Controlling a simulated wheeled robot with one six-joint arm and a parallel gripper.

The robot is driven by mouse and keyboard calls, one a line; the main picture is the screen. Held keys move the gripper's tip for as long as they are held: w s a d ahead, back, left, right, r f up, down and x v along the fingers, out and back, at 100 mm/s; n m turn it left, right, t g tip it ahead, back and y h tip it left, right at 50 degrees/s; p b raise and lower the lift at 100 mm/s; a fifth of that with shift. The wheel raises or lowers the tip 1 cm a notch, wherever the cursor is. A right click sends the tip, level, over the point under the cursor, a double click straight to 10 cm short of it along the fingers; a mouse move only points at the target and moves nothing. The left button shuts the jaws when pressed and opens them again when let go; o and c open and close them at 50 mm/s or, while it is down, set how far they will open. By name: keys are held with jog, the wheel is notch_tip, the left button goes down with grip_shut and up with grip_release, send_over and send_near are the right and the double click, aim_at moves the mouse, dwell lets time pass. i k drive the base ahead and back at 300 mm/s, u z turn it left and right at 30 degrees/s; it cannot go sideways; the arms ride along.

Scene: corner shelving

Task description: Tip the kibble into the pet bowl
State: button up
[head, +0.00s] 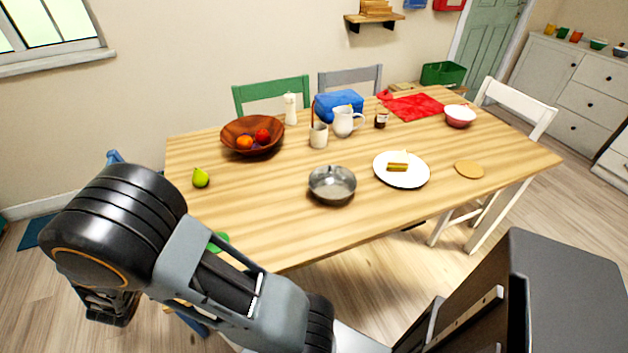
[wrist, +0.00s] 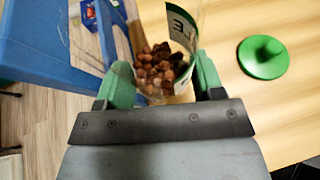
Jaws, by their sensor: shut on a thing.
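My gripper (wrist: 163,78) is shut on a clear container of brown kibble (wrist: 160,72) with a white and green label. The container's far end runs out of the wrist view at the top. In the head view my gripper (head: 108,306) hangs at the lower left, beside the table's near left end; the container is not clearly visible there. A shiny metal bowl (head: 332,190), which looks like the pet bowl, stands upright on the table and appears empty. A round green lid (wrist: 263,57) lies on the table to the right of my gripper.
A green pear (head: 201,178), a wooden fruit bowl (head: 252,146), a mug (head: 318,136), a white jug (head: 344,122) and a plate with food (head: 401,181) surround the metal bowl. A blue chair (wrist: 45,62) is close on the left in the wrist view. The table's front is mostly clear.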

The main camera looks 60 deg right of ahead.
aim_at(331, 186)
jog(key=z, duration=1.6)
jog(key=k, duration=1.4)
jog(key=u, duration=0.45)
jog(key=i, duration=1.45)
